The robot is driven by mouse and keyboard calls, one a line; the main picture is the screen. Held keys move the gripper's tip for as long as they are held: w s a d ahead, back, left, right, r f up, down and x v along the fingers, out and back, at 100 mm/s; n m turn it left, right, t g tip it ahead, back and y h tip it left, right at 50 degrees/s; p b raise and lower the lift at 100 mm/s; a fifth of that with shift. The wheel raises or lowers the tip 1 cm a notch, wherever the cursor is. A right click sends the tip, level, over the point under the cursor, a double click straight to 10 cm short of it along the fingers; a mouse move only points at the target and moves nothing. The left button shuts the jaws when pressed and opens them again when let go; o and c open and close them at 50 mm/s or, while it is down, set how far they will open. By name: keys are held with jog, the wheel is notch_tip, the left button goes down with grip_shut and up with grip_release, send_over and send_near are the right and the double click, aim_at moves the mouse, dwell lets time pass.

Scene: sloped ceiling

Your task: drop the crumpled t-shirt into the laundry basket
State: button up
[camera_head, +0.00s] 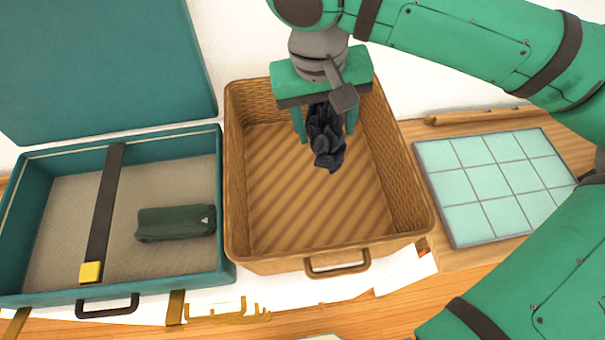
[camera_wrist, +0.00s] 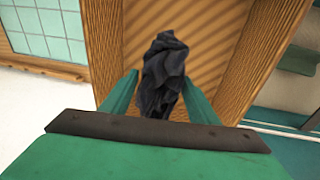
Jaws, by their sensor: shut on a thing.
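The crumpled t-shirt (camera_head: 326,142) is a dark, nearly black bundle of cloth. My gripper (camera_head: 326,128) is shut on it and holds it over the laundry basket (camera_head: 408,205). The basket is a brown woven box with an open top and a front handle. In the wrist view the t-shirt (camera_wrist: 163,75) hangs between the two green fingers of my gripper (camera_wrist: 160,92), with the basket's floor (camera_wrist: 205,25) behind it. How far the cloth hangs above the floor is hard to tell. No other item shows in the basket.
An open teal suitcase (camera_head: 226,265) stands left of the basket, holding a folded dark green cloth (camera_head: 176,223) and a black strap (camera_head: 103,205) with a yellow buckle. A tiled light-green panel (camera_head: 495,183) lies to the right, beside a wooden rod (camera_head: 480,116).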

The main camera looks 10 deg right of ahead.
jog(key=o, duration=1.2)
jog(key=r, duration=0.3)
jog(key=a+r, duration=0.1)
jog(key=r, duration=0.3)
jog(key=s+r, duration=0.1)
jog(key=r, duration=0.2)
jog(key=shift+a+r, duration=0.25)
jog(key=shift+r, duration=0.1)
